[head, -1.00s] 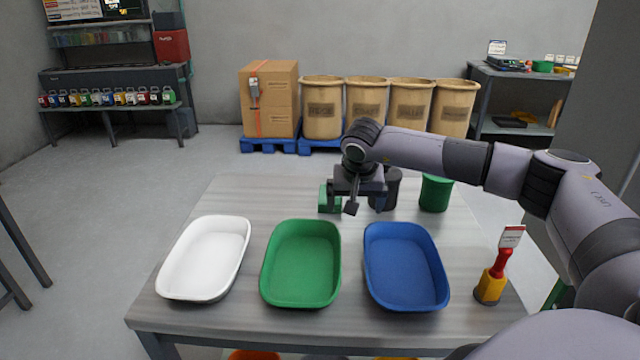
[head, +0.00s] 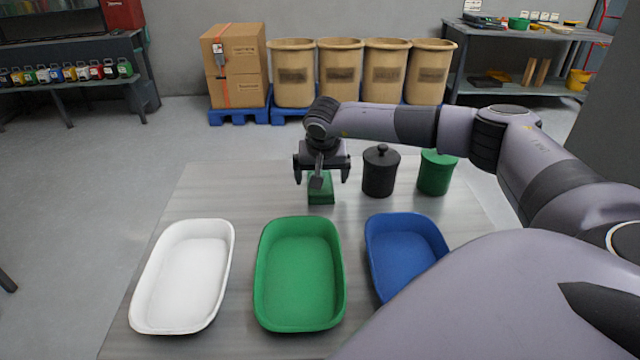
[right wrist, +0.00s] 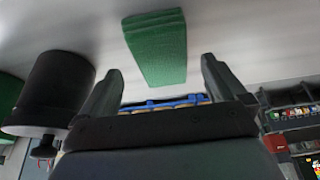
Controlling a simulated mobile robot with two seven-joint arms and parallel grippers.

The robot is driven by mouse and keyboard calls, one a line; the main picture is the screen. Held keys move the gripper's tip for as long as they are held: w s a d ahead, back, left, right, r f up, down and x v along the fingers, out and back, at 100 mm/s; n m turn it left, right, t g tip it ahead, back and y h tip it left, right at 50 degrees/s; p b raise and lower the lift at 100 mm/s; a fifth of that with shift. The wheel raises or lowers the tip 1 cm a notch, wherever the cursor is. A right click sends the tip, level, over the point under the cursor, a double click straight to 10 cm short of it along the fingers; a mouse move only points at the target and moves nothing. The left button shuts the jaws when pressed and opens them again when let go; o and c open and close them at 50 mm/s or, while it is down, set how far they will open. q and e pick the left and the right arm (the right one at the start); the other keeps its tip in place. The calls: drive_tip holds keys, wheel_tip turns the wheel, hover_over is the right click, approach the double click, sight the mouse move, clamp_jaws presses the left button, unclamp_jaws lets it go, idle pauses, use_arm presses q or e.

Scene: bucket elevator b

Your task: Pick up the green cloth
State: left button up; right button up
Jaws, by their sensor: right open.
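The green cloth (head: 321,191) is a small folded stack on the table behind the green tray. It also shows in the right wrist view (right wrist: 156,52), beyond the fingertips and roughly between them. My right gripper (head: 322,180) is over the cloth with its jaws open, and it partly hides the cloth in the head view. In the right wrist view the two fingers (right wrist: 160,80) stand apart with nothing between them. My left gripper is not in view.
A black lidded jar (head: 381,172) and a green jar (head: 437,172) stand right of the cloth. White (head: 140,310), green (head: 262,300) and blue (head: 372,250) trays line the table's front; my arm partly covers the blue one. The table (head: 225,190) is clear left of the cloth.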

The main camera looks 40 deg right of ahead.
drive_tip(key=shift+x, duration=1.4)
drive_tip(key=c, duration=1.1)
drive_tip(key=shift+o, duration=0.2)
drive_tip(key=shift+r, duration=0.15)
wheel_tip(320, 180, up, 20)
drive_tip(key=shift+b, duration=0.3)
drive_tip(key=shift+o, duration=0.9)
drive_tip(key=shift+c, duration=0.4)
